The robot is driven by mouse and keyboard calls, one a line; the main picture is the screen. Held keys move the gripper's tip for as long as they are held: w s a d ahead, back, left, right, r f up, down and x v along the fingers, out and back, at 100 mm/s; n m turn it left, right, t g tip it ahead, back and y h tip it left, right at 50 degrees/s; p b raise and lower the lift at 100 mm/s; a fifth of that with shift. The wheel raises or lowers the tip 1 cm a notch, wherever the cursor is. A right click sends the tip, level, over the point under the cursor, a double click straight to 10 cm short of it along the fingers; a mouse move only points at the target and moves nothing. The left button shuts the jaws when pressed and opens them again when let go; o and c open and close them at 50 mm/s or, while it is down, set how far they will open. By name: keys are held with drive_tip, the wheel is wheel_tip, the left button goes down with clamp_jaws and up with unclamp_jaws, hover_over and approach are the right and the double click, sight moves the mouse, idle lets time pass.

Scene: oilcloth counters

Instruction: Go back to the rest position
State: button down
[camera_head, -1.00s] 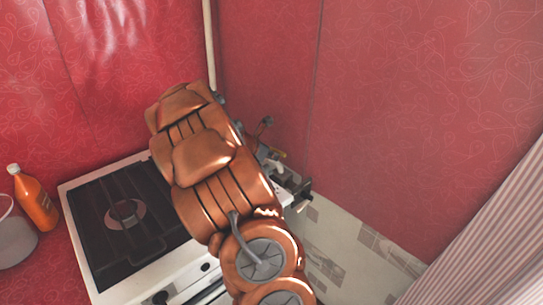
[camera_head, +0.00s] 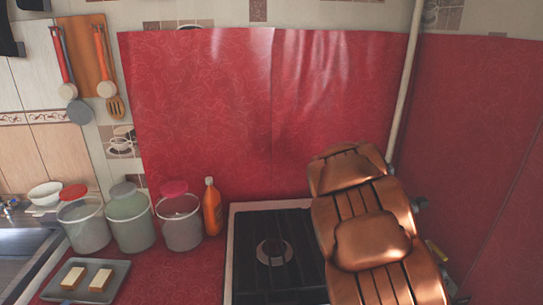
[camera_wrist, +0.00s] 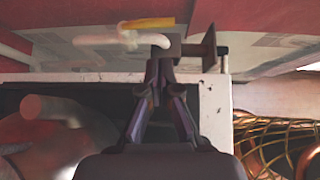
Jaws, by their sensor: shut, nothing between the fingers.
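My gripper (camera_wrist: 159,70) shows in the wrist view with its two dark fingers meeting at the tips. It is shut and empty. It is over the back part of the white stove (camera_wrist: 215,103), close to a pale pipe with a yellow handle (camera_wrist: 147,23). In the head view my copper-coloured arm covers the right side of the stove (camera_head: 238,211), and the gripper is hidden behind it.
A tray with two pale blocks (camera_head: 120,275), several lidded jars (camera_head: 130,230) and an orange bottle (camera_head: 212,210) stand left of the stove. Red oilcloth walls (camera_head: 200,110) rise behind. A vertical pipe (camera_head: 404,90) stands in the corner. Utensils (camera_head: 105,60) hang at upper left.

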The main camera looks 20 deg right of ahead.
drive_tip(key=s+a+r+m+y, duration=0.1)
drive_tip(key=s+a+m+y, duration=0.2)
drive_tip(key=a, duration=1.1)
drive_tip(key=s+a+r+m+y, duration=0.1)
drive_tip(key=s+a+m+y, duration=0.2)
drive_tip(key=s+a+m, duration=0.4)
drive_tip(key=s+a+r+m+y, duration=0.1)
drive_tip(key=s+a+m+y, duration=0.2)
drive_tip(key=s+a, duration=0.6)
drive_tip(key=a+m, duration=0.2)
drive_tip(key=a, duration=1)
drive_tip(key=shift+s+a+r+y, duration=0.15)
drive_tip(key=shift+s+r+y, duration=0.15)
drive_tip(key=shift+s+y, duration=0.1)
